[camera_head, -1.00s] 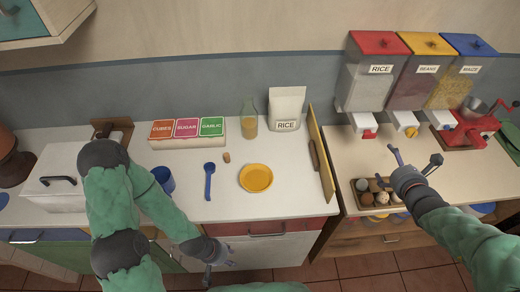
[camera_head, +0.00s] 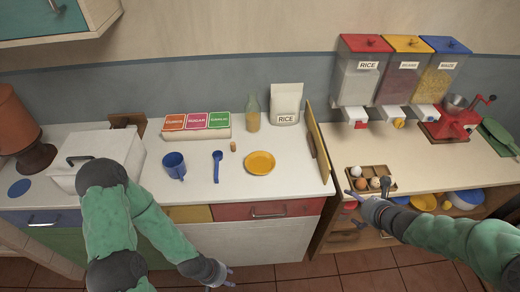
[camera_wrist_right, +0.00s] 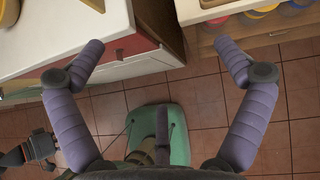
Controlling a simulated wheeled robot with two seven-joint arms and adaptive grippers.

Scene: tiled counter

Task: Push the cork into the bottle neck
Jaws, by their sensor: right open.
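The small brown cork (camera_head: 233,146) stands on the white counter, apart from the bottle. The clear bottle (camera_head: 253,113) with yellowish contents stands upright behind it to the right, and its neck looks open. My left gripper (camera_head: 224,278) is low in front of the counter's drawers, far from both; its fingers are too small and dark to read. My right gripper (camera_head: 368,190) is by the egg box at the right-hand counter, away from the cork and bottle. In the right wrist view its two fingers (camera_wrist_right: 160,48) are spread wide with nothing between them.
A yellow plate (camera_head: 260,162), blue spoon (camera_head: 217,167) and blue mug (camera_head: 174,165) lie near the cork. The spice boxes (camera_head: 197,134) and rice bag (camera_head: 286,103) flank the bottle. An upright wooden board (camera_head: 318,145) separates the counters. The egg box (camera_head: 373,171) sits right.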

